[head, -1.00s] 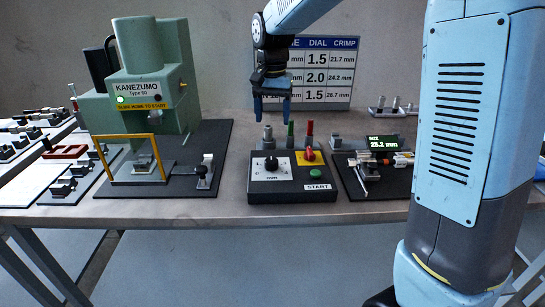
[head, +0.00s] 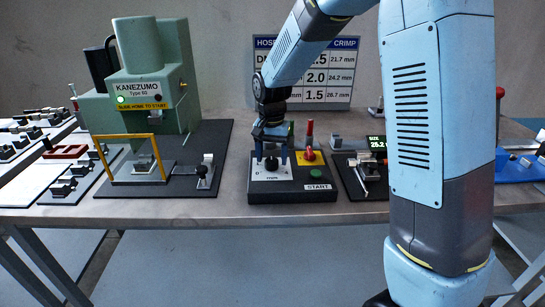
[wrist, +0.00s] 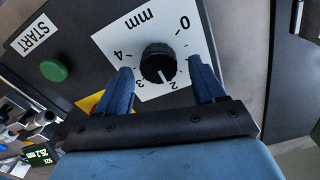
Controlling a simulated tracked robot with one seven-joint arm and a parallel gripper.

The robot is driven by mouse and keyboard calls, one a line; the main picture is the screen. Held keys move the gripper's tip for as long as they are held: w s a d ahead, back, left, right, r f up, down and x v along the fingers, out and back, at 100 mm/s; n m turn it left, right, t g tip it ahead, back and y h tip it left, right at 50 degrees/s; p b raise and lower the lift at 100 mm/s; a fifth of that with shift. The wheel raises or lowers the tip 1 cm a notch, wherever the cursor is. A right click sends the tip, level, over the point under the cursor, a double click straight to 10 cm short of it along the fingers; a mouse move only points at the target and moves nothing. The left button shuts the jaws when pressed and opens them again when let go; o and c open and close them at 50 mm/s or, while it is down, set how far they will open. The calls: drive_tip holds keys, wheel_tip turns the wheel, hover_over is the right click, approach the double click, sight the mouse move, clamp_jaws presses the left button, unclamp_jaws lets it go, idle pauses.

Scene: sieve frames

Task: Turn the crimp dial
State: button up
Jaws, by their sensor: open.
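The crimp dial (wrist: 158,64) is a black knob with a white pointer line on a white plate (wrist: 112,42) marked in mm from 0 to 4. In the wrist view its pointer lies near the 2. In the head view the dial (head: 271,163) sits on the left of the dark control box (head: 290,196). My gripper (head: 271,168) is over the dial, pointing down. In the wrist view its blue fingers (wrist: 160,84) stand open on either side of the knob, with a gap on both sides.
The box also carries a red knob (head: 309,154) on yellow and a green START button (head: 315,173). The green press (head: 160,75) stands left. A wall chart (head: 335,75) lists dial and crimp values. A size display (head: 377,143) is partly hidden by my arm.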

drive_tip(key=shift+f, duration=0.35)
drive_tip(key=c, duration=1.1)
drive_tip(key=shift+o, duration=0.2)
drive_tip(key=shift+n, duration=0.3)
drive_tip(key=n, duration=0.5)
drive_tip(key=shift+a, duration=0.1)
drive_tip(key=n, duration=0.6)
drive_tip(key=shift+a, duration=0.1)
